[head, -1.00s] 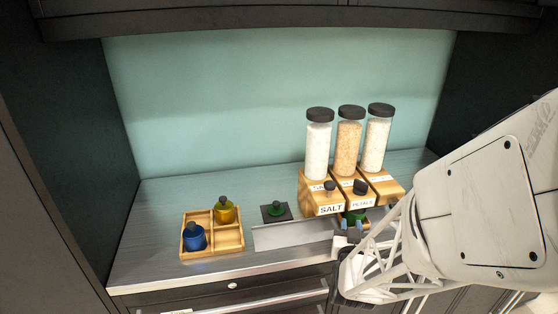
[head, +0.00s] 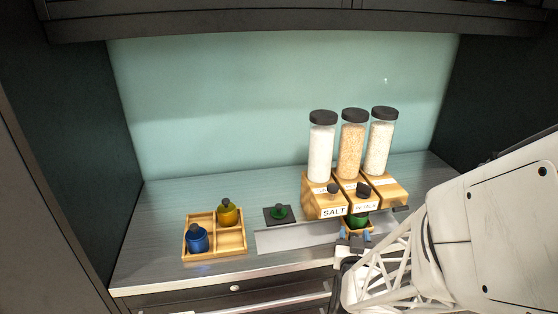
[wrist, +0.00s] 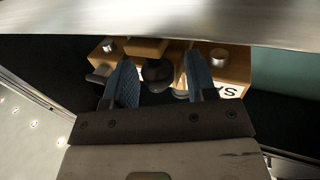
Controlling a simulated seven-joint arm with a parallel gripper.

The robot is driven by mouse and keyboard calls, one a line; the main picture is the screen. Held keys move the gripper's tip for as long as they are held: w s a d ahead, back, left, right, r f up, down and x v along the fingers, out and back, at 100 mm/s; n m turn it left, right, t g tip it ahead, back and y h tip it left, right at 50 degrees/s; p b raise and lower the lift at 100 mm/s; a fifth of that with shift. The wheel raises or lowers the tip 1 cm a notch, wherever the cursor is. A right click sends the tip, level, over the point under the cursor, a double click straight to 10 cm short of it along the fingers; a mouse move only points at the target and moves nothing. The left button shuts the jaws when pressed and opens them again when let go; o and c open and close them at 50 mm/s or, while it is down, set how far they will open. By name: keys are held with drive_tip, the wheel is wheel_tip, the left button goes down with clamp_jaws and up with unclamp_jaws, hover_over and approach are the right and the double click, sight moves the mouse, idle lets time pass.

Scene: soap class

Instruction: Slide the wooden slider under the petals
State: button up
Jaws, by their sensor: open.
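The petals dispenser (head: 365,207) is a wooden block with a "PETALS" label and a dark knob, in the middle of three dispensers. The small wooden slider (head: 357,231) is below its front in the head view and carries a green jar (head: 358,220). My gripper (head: 356,238) is open at the slider's near side, with its blue fingertips apart and my arm coming from the lower right. In the wrist view its two blue pads (wrist: 160,82) are apart with a dark round knob (wrist: 158,72) visible between them. I cannot tell whether they touch the slider.
A pale track strip (head: 290,238) runs along the counter (head: 165,215). A wooden tray (head: 229,242) with blue and yellow jars stands at left. The salt dispenser (head: 329,210) is left of petals.

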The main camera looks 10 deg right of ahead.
drive_tip(key=shift+v, duration=2.9)
drive_tip(key=shift+s, duration=0.15)
drive_tip(key=shift+v, duration=1.85)
drive_tip(key=shift+a, duration=0.1)
drive_tip(key=shift+s+a+r, duration=0.15)
drive_tip(key=shift+s+r, duration=0.3)
drive_tip(key=shift+r, duration=0.35)
drive_tip(key=shift+s+a+r, duration=0.1)
drive_tip(key=shift+s+r, duration=0.4)
drive_tip(key=shift+r, duration=0.35)
drive_tip(key=shift+s+a+r, duration=0.15)
drive_tip(key=shift+s+r, duration=0.3)
drive_tip(key=shift+r, duration=0.35)
drive_tip(key=shift+w+a, duration=0.1)
